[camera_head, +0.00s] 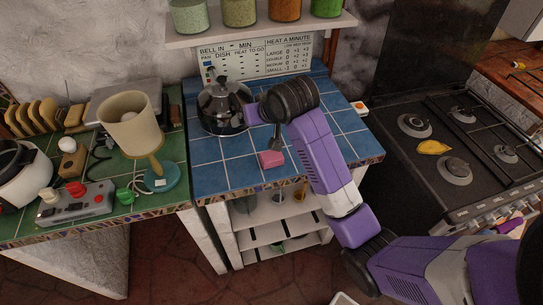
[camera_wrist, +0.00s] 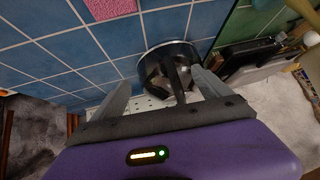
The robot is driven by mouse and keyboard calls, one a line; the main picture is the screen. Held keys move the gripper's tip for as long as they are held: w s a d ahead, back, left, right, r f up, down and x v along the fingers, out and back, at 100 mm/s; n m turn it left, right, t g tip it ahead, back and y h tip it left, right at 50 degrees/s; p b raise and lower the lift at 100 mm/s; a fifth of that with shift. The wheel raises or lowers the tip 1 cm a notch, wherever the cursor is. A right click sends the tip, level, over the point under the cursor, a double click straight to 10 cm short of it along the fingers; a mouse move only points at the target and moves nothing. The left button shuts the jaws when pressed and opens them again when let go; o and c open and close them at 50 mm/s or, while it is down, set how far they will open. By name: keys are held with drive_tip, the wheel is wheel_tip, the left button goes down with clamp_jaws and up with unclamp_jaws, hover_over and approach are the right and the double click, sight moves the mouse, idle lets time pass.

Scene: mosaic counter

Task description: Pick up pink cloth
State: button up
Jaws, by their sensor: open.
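The pink cloth (camera_head: 271,159) is a small folded block on the blue tiled counter (camera_head: 235,172), near its front edge. In the wrist view it shows at the top edge (camera_wrist: 110,8), partly cut off. The exact gap to the cloth is hard to judge.
A dark kettle (camera_head: 222,107) stands close to my gripper at left; it also shows beyond the fingers in the wrist view (camera_wrist: 170,65). A lamp (camera_head: 132,125) stands on the green counter. The stove (camera_head: 450,150) is at right. Blue tiles around the cloth are clear.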

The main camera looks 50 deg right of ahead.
sight(272, 156)
drive_tip(key=s+f+g, duration=0.1)
drive_tip(key=s+g, duration=0.1)
drive_tip(key=s+f+g, duration=0.1)
drive_tip(key=s, duration=0.2)
drive_tip(key=s+f+g+y, duration=0.1)
drive_tip(key=s+f+g, duration=0.1)
drive_tip(key=shift+s+a+m+g, duration=0.1)
drive_tip(key=shift+s+m+g, duration=0.2)
drive_tip(key=shift+m, duration=0.1)
drive_tip(key=shift+f+b, duration=0.4)
drive_tip(key=shift+b, duration=0.05)
drive_tip(key=b+x, duration=0.2)
drive_tip(key=shift+w+f+b, duration=0.1)
drive_tip(key=shift+f+b, duration=0.2)
drive_tip(key=shift+b, duration=0.1)
drive_tip(key=shift+a+b+x, duration=0.15)
drive_tip(key=shift+b+x, duration=0.1)
drive_tip(key=shift+x, duration=0.85)
drive_tip(key=shift+a+b+x, duration=0.2)
drive_tip(key=shift+b+x, duration=0.05)
drive_tip(key=shift+x, duration=0.8)
drive_tip(key=shift+d+f, duration=0.1)
drive_tip(key=shift+d, duration=0.1)
drive_tip(key=c, duration=1.4)
drive_tip(key=shift+c, duration=0.2)
